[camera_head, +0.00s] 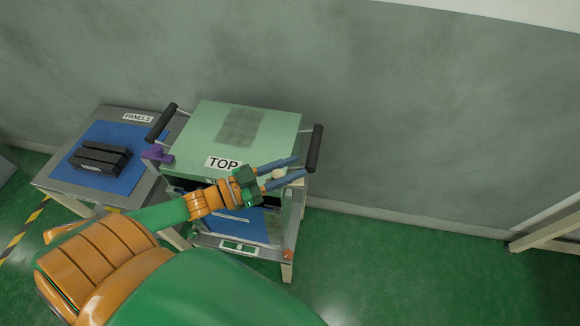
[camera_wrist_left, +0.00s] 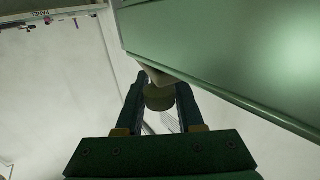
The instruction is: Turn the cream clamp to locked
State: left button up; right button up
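The cream clamp (camera_head: 278,173) is a small pale knob at the front right edge of the green top sieve unit (camera_head: 270,125), which is labelled TOP. My left gripper (camera_head: 282,172) reaches in from the left, with its two blue fingers on either side of the clamp. My right gripper is not in view.
Black handles (camera_head: 315,149) stick out at both sides of the unit. A purple clamp (camera_head: 156,153) is at its left side and an orange piece (camera_head: 288,254) low at its right. A table with black panels (camera_head: 100,157) stands left.

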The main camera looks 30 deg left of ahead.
pick_arm(q)
jog(key=shift+o, duration=1.1)
jog(key=shift+w, duration=0.1)
